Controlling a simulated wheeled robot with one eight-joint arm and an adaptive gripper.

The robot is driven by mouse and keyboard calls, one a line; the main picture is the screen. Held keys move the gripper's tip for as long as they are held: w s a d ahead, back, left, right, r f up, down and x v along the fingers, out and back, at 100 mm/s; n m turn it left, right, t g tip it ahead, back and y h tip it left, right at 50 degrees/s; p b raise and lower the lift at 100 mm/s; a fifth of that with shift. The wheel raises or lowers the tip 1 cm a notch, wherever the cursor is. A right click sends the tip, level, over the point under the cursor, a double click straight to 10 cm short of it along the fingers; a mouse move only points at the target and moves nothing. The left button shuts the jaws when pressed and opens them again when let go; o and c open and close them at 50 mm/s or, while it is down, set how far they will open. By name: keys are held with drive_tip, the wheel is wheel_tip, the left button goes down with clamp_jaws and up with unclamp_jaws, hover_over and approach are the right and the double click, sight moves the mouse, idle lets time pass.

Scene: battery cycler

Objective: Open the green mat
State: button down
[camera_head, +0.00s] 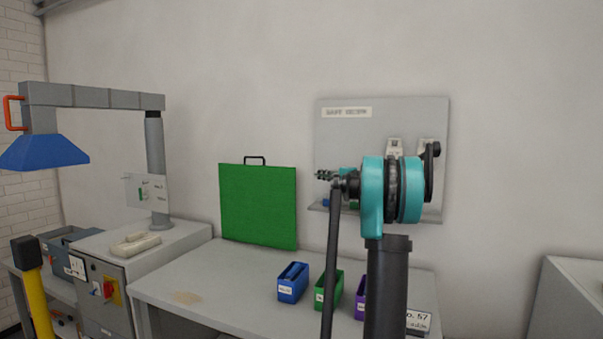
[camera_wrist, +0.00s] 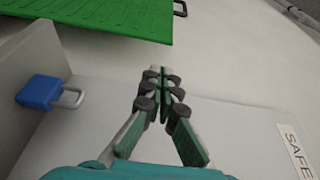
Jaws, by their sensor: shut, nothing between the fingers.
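The green mat (camera_head: 258,205) stands upright at the back of the workbench, against the wall, as a flat square panel with a black handle (camera_head: 255,160) on its top edge. In the wrist view the mat (camera_wrist: 115,14) fills the upper left, and its handle (camera_wrist: 180,8) shows at the top. My gripper (camera_head: 322,175) is right of the mat, apart from it, in front of the grey wall board. In the wrist view my gripper (camera_wrist: 158,78) has its fingertips together with nothing between them. The mat's underside and back are hidden.
A grey wall board (camera_head: 382,130) is behind my gripper. Blue (camera_head: 292,283), green (camera_head: 319,290) and purple (camera_head: 360,298) bins stand on the workbench (camera_head: 215,282). The bench before the mat is mostly clear.

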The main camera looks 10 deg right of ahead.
drive_tip(key=x, duration=1)
drive_tip(key=s+a+f+n+y, duration=0.1)
drive_tip(key=s+a+f+n, duration=0.2)
drive_tip(key=s+a, duration=0.25)
drive_tip(key=s+a+f+n+t+y, duration=0.1)
drive_tip(key=s+a+f+n, duration=0.25)
drive_tip(key=s, duration=0.35)
drive_tip(key=s+a+f+n, duration=0.2)
drive_tip(key=s+a, duration=0.3)
drive_tip(key=s, duration=0.2)
drive_tip(key=s+a+f+n+y, duration=0.1)
drive_tip(key=s+a+f+n, duration=0.2)
drive_tip(key=s+f, duration=0.3)
drive_tip(key=shift+a+f+y, duration=0.3)
drive_tip(key=shift+a+f, duration=0.5)
drive_tip(key=shift+f, duration=0.6)
